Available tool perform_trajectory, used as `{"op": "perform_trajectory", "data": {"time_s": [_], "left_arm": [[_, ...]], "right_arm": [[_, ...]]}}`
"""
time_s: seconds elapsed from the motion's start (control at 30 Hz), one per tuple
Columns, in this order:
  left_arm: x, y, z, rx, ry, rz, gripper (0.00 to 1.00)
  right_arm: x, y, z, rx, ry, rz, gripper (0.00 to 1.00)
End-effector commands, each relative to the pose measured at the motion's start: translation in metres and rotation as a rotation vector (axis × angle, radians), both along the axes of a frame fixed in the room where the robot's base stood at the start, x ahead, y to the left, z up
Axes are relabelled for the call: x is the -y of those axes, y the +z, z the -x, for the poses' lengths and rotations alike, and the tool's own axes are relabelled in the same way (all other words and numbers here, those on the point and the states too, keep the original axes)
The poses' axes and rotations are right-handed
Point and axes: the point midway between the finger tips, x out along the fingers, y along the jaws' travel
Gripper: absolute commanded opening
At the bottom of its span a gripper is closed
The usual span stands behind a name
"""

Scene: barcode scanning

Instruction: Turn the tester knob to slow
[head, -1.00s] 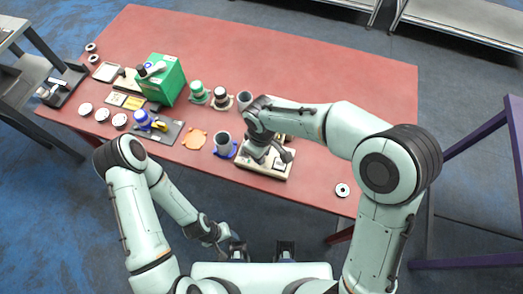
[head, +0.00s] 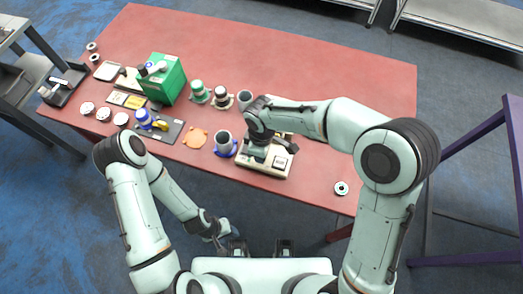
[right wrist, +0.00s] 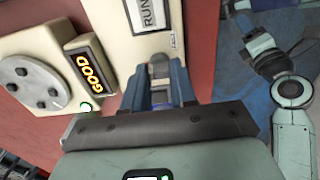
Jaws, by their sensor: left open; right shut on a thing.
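The tester is a cream box (head: 250,168) at the table's front edge in the head view. In the right wrist view its cream panel (right wrist: 110,15) shows a lit GOOD display (right wrist: 88,70), a RUN label (right wrist: 152,14) and a round grey disc (right wrist: 35,85). My right gripper (right wrist: 159,88) is shut on a small grey knob (right wrist: 159,64) below the RUN label. The fingers hide much of the knob, and I cannot read a slow mark. My left gripper (head: 220,236) is open and empty, low in front of the table.
A green box (head: 163,80), several cups and an orange piece (head: 197,138) stand left of the tester on the red table (head: 310,65). A small round part (head: 341,188) lies to the right. The back right of the table is clear.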

Motion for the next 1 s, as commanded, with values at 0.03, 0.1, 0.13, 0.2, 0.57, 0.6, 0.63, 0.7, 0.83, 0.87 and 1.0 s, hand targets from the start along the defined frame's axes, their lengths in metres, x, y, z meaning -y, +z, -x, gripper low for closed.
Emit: {"op": "perform_trajectory", "data": {"time_s": [0.03, 0.1, 0.13, 0.2, 0.57, 0.6, 0.63, 0.7, 0.83, 0.87, 1.0], "left_arm": [[0.0, 0.0, 0.0, 0.0, 0.0, 0.0, 0.52], [0.0, 0.0, 0.0, 0.0, 0.0, 0.0, 0.52], [0.0, 0.0, 0.0, 0.0, 0.0, 0.0, 0.52], [0.0, 0.0, 0.0, 0.0, 0.0, 0.0, 0.52], [0.0, 0.001, 0.0, 0.0, 0.0, 0.0, 0.52], [0.0, 0.001, -0.001, 0.001, 0.0, 0.0, 0.52], [0.0, 0.002, -0.001, 0.001, 0.0, 0.0, 0.52], [0.0, 0.003, -0.002, 0.002, 0.0, 0.0, 0.52], [0.0, 0.007, -0.004, 0.005, 0.0, 0.001, 0.52], [0.0, 0.008, -0.005, 0.006, 0.0, 0.0, 0.52], [0.0, 0.012, -0.007, 0.009, 0.0, 0.0, 0.52]], "right_arm": [[0.0, 0.001, -0.001, 0.003, 0.003, 0.0, 0.0], [0.0, 0.001, -0.001, 0.003, 0.002, 0.0, 0.3], [0.0, 0.001, -0.001, 0.003, 0.002, 0.0, 0.4], [0.0, 0.001, -0.001, 0.002, 0.002, 0.0, 0.52], [0.0, 0.007, -0.001, 0.003, 0.0, 0.0, 0.52], [0.0, 0.011, -0.001, 0.004, 0.0, -0.001, 0.52], [-0.001, 0.015, -0.001, 0.005, 0.0, -0.002, 0.52], [-0.001, 0.028, -0.001, 0.006, 0.0, -0.002, 0.52], [-0.001, 0.059, -0.002, 0.008, 0.0, -0.004, 0.52], [-0.001, 0.065, -0.001, 0.007, 0.001, -0.002, 0.52], [0.0, 0.096, -0.001, 0.007, 0.0, -0.002, 0.52]]}}
